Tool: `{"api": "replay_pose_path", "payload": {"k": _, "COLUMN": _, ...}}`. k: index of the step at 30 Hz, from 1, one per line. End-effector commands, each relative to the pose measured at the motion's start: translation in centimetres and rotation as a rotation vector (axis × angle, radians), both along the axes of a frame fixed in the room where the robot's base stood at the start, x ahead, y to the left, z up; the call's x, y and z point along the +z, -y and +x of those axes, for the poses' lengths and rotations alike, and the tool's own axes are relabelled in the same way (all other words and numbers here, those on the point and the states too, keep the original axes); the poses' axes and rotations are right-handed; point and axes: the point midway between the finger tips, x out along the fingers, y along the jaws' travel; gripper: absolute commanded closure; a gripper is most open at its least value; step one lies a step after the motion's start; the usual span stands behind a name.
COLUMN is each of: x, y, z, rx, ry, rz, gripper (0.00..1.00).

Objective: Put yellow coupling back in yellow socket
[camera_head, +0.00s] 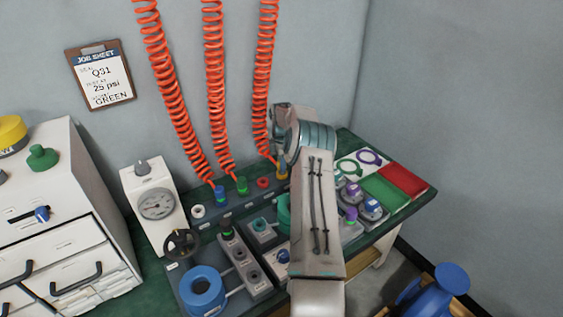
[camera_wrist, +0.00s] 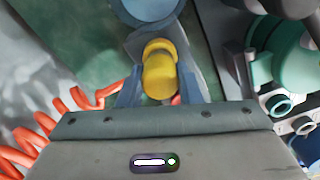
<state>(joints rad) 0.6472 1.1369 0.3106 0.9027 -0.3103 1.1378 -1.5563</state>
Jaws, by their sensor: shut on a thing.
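The yellow coupling (camera_wrist: 160,72) sits between the fingers of my gripper (camera_wrist: 160,92) in the wrist view. The gripper is shut on it. In the head view my arm hides the gripper. A small yellow piece (camera_head: 282,174) shows beside my arm, at the lower end of the right coiled hose (camera_head: 262,85). I cannot tell whether it is the coupling or the yellow socket. The yellow socket cannot be made out clearly in either view.
Blue (camera_head: 219,194) and green (camera_head: 241,185) couplings end the other two hoses at the dark rail. A gauge (camera_head: 156,204) stands left of it. Orange hose coils (camera_wrist: 38,125) lie left in the wrist view, a teal part (camera_wrist: 283,55) right. Fixtures crowd the bench.

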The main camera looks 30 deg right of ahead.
Motion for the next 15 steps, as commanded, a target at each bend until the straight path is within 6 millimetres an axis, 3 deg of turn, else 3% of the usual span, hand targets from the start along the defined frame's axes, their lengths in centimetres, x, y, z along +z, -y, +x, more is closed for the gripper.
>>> {"api": "replay_pose_path", "payload": {"k": 6, "x": -0.49, "y": -0.01, "z": 0.01, "rx": 0.000, "ry": 0.000, "rz": 0.000, "gripper": 0.93}}
{"api": "replay_pose_path", "payload": {"k": 7, "x": -0.48, "y": -0.01, "z": 0.01, "rx": 0.000, "ry": 0.001, "rz": 0.000, "gripper": 0.66}}
{"api": "replay_pose_path", "payload": {"k": 9, "x": -0.43, "y": 0.00, "z": 0.01, "rx": 0.000, "ry": 0.001, "rz": 0.000, "gripper": 0.46}}
{"api": "replay_pose_path", "payload": {"k": 15, "x": -0.43, "y": 0.00, "z": 0.00, "rx": 0.000, "ry": 0.000, "rz": 0.000, "gripper": 0.43}}
